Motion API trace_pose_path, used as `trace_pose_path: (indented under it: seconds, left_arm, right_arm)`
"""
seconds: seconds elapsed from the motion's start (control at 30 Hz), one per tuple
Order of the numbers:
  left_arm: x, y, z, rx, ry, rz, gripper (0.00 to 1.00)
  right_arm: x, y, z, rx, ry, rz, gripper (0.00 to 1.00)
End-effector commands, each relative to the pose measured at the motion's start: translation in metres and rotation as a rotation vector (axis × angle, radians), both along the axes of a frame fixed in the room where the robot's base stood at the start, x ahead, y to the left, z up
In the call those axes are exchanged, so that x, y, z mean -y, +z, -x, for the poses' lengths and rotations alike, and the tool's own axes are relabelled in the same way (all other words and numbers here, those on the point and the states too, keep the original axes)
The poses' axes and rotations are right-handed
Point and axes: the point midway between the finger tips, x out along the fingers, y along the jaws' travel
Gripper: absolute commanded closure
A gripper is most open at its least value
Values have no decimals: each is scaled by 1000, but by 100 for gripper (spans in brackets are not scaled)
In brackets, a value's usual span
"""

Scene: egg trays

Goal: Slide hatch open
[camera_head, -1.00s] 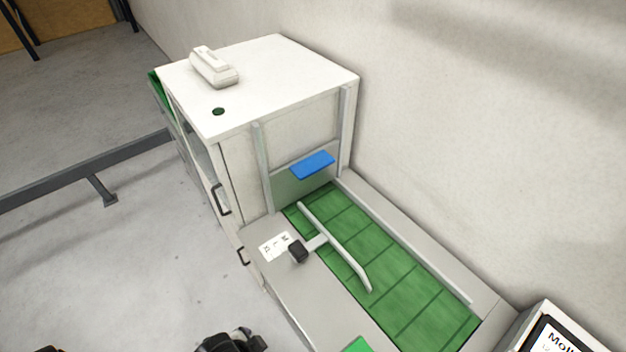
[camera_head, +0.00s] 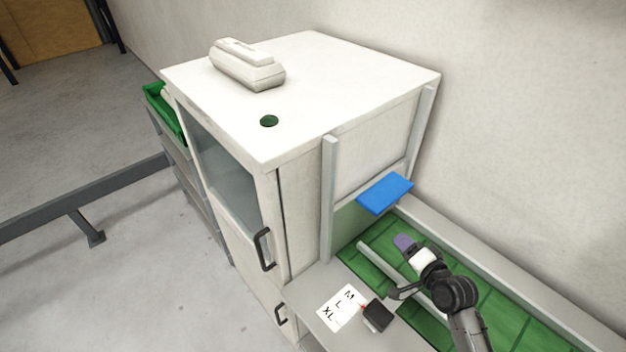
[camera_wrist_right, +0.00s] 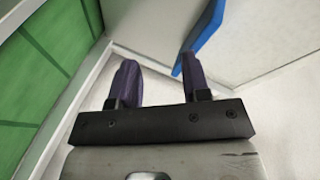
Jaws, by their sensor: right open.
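The hatch (camera_head: 350,217) is a pale greenish panel between two grey upright rails on the white cabinet's end, above the green belt. Its blue handle (camera_head: 385,194) sticks out from its upper edge. My right gripper (camera_head: 405,243) is over the belt, below and in front of the handle in the head view, apart from the hatch. In the right wrist view my right gripper (camera_wrist_right: 158,70) has its two purple fingers spread with nothing between them. The blue handle (camera_wrist_right: 203,40) is close beside the right-hand finger; whether they touch I cannot tell. My left gripper is not in view.
The green belt (camera_head: 510,335) runs between grey side ledges. A guide bar (camera_head: 376,262) lies over it, near a black knob (camera_head: 378,315) and an M/L/XL label (camera_head: 341,308). A white wall (camera_head: 520,140) stands behind.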

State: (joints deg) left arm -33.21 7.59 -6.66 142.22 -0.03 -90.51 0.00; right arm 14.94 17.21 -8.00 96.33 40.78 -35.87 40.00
Motion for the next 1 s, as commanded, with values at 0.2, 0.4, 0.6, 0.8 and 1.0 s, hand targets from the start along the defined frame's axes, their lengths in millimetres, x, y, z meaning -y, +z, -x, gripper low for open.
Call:
trace_pose_path:
  seconds: [0.2,0.4,0.6,0.8,1.0]
  left_arm:
    - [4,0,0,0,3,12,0]
    - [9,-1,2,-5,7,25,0]
    - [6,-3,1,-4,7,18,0]
    - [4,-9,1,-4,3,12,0]
    - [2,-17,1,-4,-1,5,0]
  right_arm:
    - [10,32,-9,83,-116,-410,57]
    - [12,39,-11,77,-143,-551,57]
    - [6,39,-29,67,-145,-572,57]
    - [-6,39,-65,69,-144,-569,57]
    - [-17,39,-99,68,-143,-568,57]
